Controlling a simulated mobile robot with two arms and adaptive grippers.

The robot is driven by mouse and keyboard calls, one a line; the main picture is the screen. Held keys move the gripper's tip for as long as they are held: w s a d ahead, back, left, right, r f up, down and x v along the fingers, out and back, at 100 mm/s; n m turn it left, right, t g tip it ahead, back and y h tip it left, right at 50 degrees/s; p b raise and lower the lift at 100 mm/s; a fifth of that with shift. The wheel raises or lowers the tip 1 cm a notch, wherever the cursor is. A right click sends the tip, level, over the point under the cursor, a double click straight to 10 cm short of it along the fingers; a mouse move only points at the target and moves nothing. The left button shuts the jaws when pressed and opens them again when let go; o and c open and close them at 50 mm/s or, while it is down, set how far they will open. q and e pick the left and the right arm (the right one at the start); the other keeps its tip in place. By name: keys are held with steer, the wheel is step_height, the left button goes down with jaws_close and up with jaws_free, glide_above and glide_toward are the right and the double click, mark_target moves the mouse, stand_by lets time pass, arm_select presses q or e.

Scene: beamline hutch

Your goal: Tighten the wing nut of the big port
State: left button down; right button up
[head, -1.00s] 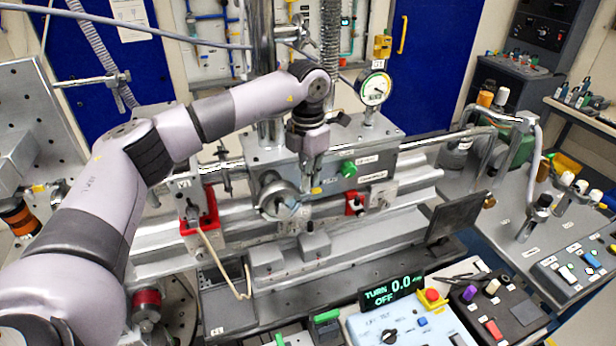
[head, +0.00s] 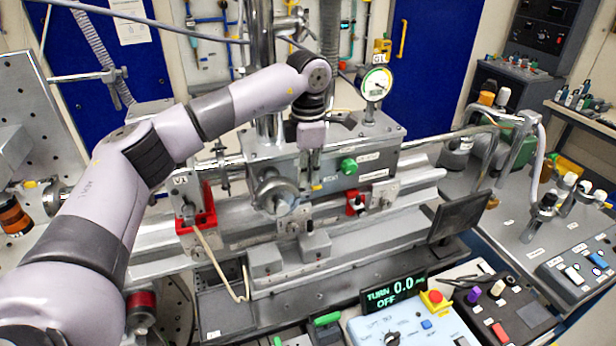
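The big port looks to be the round metal flange (head: 276,194) on the front of the grey chamber box (head: 375,160), in the middle of the head view. Its wing nut is too small to make out clearly. My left gripper (head: 313,172) points down in front of the box, just above and to the right of the flange. Its thin fingers are close together, and whether they are apart or touch anything is unclear. I see nothing held in it. My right gripper is out of view.
A pressure gauge (head: 375,84) stands on the box, and a green knob (head: 349,166) is on its front. A red bracket (head: 196,208) is left of the flange. A display (head: 393,293) reading "TURN 0.0 OFF" and a dark flat panel (head: 459,215) stand in front.

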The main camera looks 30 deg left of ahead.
arm_select(q)
steer(key=shift+r+m, duration=0.1)
steer(key=shift+m, duration=0.2)
steer(key=c, duration=2.3)
jaws_free()
steer(key=o, duration=0.5)
steer(key=shift+c, duration=0.2)
